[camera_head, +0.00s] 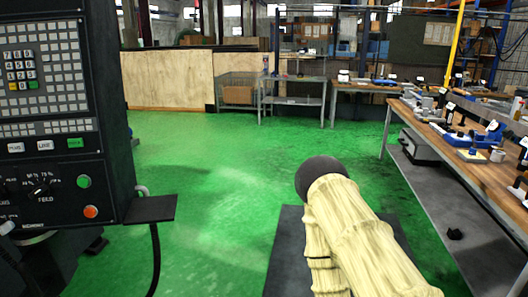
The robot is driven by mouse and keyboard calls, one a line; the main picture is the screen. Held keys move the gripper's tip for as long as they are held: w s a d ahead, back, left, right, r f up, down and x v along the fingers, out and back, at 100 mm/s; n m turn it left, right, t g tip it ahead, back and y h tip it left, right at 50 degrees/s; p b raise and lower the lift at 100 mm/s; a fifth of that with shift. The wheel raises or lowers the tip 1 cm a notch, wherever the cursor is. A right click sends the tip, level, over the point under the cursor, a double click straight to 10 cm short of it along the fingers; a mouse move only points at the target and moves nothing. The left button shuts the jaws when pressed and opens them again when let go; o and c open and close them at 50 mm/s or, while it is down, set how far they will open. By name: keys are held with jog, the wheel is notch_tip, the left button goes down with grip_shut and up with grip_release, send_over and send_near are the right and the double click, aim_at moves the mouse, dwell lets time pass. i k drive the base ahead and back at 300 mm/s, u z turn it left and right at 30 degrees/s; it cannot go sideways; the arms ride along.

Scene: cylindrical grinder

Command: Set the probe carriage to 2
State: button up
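I cannot make out a probe carriage or its scale in this view. A dark machine control panel (62,110) stands close on the left, cut off by the picture edge. It has keypads, a black rotary knob (40,186), a green button (84,181) and an orange button (90,212). The small print around the knob is hard to read. A cream-sleeved arm with a dark round end reaches in from the bottom, right of centre. My gripper does not show, so what it holds or touches is hidden.
A small dark shelf (150,209) juts from the panel, with a black cable hanging below. A long wooden workbench (428,128) with several tools runs along the right. Another bench (360,87) and wooden boards (168,80) stand at the back. The green floor (215,165) between is open.

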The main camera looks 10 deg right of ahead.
aim_at(420, 91)
jog(key=z, duration=0.4)
jog(key=i, duration=1.65)
jog(key=z, duration=0.55)
jog(key=i, duration=1.6)
jog(key=z, duration=0.4)
jog(key=i, duration=1.7)
jog(key=z, duration=0.3)
jog(key=i, duration=2.75)
jog(key=z, duration=0.4)
jog(key=k, duration=0.15)
jog(key=u, duration=0.3)
